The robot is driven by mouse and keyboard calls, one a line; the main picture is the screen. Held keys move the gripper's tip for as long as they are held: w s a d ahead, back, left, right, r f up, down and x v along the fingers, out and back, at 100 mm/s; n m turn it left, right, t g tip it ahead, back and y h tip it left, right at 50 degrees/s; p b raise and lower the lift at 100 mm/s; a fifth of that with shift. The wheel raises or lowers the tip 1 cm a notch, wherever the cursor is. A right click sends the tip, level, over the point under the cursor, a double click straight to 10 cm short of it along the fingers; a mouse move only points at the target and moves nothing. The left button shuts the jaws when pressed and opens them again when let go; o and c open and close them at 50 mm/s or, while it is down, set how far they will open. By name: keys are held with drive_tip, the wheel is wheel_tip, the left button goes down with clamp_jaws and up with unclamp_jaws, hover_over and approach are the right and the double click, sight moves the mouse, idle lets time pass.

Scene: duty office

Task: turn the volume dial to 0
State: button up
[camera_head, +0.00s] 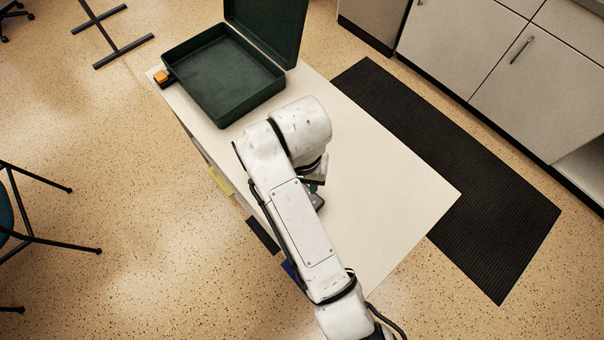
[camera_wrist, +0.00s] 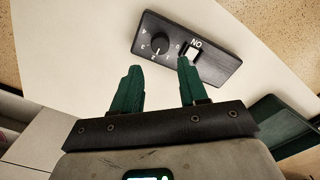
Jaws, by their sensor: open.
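A dark box with a round black volume dial (camera_wrist: 160,44) lies on the white table. Numbers ring the dial, and its white mark seems to point near the 2. Beside the dial is a pale switch (camera_wrist: 193,50) labelled ON. My gripper (camera_wrist: 158,67) is open, with its two green fingers apart and nothing between them. In the wrist view the fingertips lie just below the dial; the right one overlaps the box near the switch. I cannot tell whether they touch it. In the head view my arm hides most of the box (camera_head: 317,201).
An open dark green case (camera_head: 222,113) stands at the far end of the table (camera_head: 390,190), with an orange-topped item (camera_head: 162,77) beside it. The table's right side is clear. A black mat (camera_head: 450,170) lies on the floor near grey cabinets (camera_head: 450,45).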

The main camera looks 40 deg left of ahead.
wheel_tip(320, 180, down, 8)
drive_tip(key=shift+f, duration=0.15)
drive_tip(key=shift+c, duration=0.2)
drive_tip(key=c, duration=0.7)
